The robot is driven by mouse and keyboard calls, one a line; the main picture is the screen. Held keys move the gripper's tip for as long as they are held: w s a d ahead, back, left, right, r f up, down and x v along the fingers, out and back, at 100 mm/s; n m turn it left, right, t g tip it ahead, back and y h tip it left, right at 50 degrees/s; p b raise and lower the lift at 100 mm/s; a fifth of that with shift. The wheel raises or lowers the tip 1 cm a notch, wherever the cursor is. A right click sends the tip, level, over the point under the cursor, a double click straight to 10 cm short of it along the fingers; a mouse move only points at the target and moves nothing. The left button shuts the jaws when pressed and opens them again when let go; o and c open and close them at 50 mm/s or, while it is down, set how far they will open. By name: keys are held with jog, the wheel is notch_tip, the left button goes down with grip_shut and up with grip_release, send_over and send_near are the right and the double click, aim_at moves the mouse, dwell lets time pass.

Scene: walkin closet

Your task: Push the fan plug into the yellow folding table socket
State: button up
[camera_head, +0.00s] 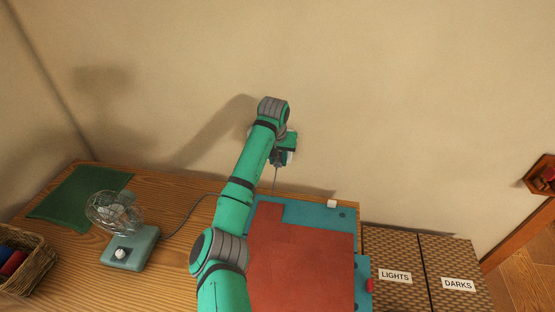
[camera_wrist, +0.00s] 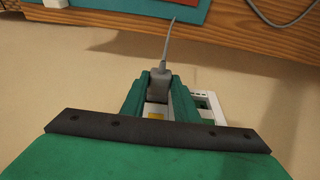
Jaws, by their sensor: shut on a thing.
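The grey fan plug (camera_wrist: 158,80) is between the two green fingers of my gripper (camera_wrist: 160,92) in the wrist view, and its cord runs up toward the table. The fan (camera_head: 122,235) stands on the wooden table at left.
A teal and red board (camera_head: 300,262) lies on the wooden table (camera_head: 175,270), with a small white block (camera_head: 332,203) at its back edge. A green cloth (camera_head: 80,195) and a wicker basket (camera_head: 32,272) are at left. Two labelled hampers (camera_head: 400,250) stand at right.

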jog(key=shift+w+d, duration=0.1)
jog(key=shift+w, duration=0.5)
dwell(0.6)
jog(key=o, duration=1.2)
jog(key=shift+o, duration=0.2)
